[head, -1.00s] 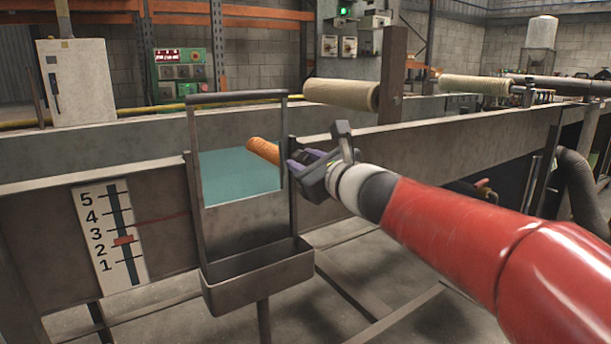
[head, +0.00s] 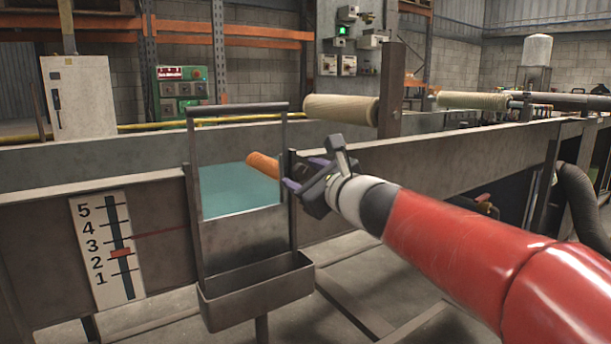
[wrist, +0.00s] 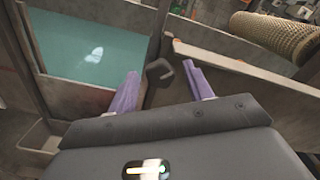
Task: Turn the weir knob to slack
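My gripper (head: 298,172) is open at the right edge of the upright metal frame (head: 195,205). In the wrist view a gap shows between each finger and the knob; whether the fingers reach around it in depth I cannot tell. In the head view the knob is not clearly visible.
A numbered scale (head: 104,245) stands left, its red marker (head: 121,252) between 2 and 3. An orange roller (head: 263,165) lies just beyond the frame. A trough (head: 257,292) hangs below. A mesh-covered roller (head: 340,108) and a post (head: 391,90) stand behind my gripper.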

